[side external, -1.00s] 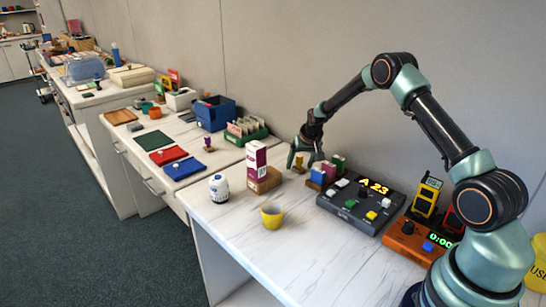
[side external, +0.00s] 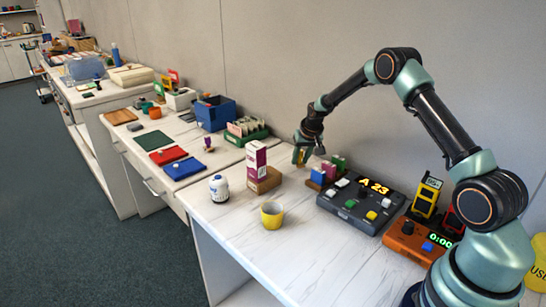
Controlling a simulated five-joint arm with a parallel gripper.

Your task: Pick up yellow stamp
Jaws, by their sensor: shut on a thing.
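The yellow stamp (side external: 299,157) is in the side external view, right of centre, between the jaws of my gripper (side external: 301,160). The jaws are shut on it, and the fingers cover part of it. The stamp appears held a little above the counter, left of a small stamp holder (side external: 315,184). The exact gap below the yellow stamp is too small to tell.
A tall white-and-purple carton (side external: 256,160) stands left of my gripper. A dark button console (side external: 360,205) is to the right. A yellow cup (side external: 272,216) and a white-and-blue jar (side external: 219,189) stand in front. The counter's front middle is clear.

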